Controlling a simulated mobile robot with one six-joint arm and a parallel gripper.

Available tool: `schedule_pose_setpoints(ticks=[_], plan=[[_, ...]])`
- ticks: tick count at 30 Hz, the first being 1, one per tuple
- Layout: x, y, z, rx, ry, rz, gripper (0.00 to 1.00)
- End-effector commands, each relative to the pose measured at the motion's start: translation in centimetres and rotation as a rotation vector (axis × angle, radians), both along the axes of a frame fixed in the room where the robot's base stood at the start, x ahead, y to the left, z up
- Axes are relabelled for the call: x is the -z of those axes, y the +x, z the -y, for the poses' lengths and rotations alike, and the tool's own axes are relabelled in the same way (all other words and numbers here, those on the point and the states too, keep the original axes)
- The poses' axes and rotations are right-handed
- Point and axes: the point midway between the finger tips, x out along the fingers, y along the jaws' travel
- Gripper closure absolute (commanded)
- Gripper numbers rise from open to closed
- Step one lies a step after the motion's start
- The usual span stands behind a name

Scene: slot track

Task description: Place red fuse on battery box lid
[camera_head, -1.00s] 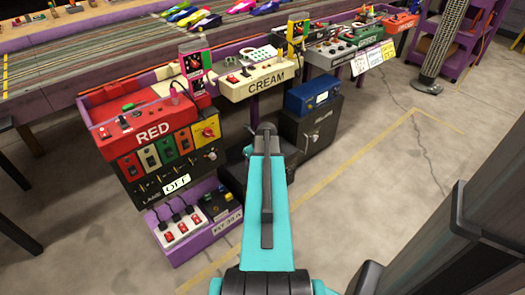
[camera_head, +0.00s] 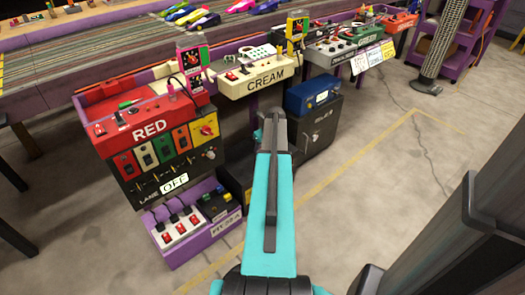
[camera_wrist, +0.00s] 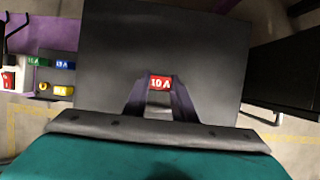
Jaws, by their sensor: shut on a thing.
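In the wrist view, the red fuse (camera_wrist: 160,82), marked 10A, is held between the dark fingertips of my gripper (camera_wrist: 160,90). The broad dark grey battery box lid (camera_wrist: 205,50) lies behind and below the fuse in that view. I cannot tell whether the fuse touches the lid. In the head view, the dark box top (camera_head: 232,170) shows between the purple tray and the charger cabinet, partly hidden by my arm. My gripper and the fuse are hidden behind my teal arm there.
The purple fuse tray (camera_head: 190,252) stands left of the box; its green, blue and yellow fuses (camera_wrist: 62,90) show in the wrist view. A dark cabinet (camera_head: 318,130) with a blue unit (camera_head: 312,97) stands right. The red control station (camera_head: 150,125) is at left. Open floor lies right.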

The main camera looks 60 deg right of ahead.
Motion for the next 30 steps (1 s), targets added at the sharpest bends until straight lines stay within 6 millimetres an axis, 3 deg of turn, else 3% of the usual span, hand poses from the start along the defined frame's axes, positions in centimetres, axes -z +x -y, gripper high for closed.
schedule_pose_setpoints(ticks=[13,18,24,30], plan=[[0.0,0.1,0.4,-0.001,0.0,0.0,1.0],[0.3,0.3,1.4,0.0,0.0,0.0,1.0],[3.1,0.3,1.1,-0.002,0.002,0.0,1.0],[3.7,0.3,1.1,-0.002,0.0,0.0,1.0]])
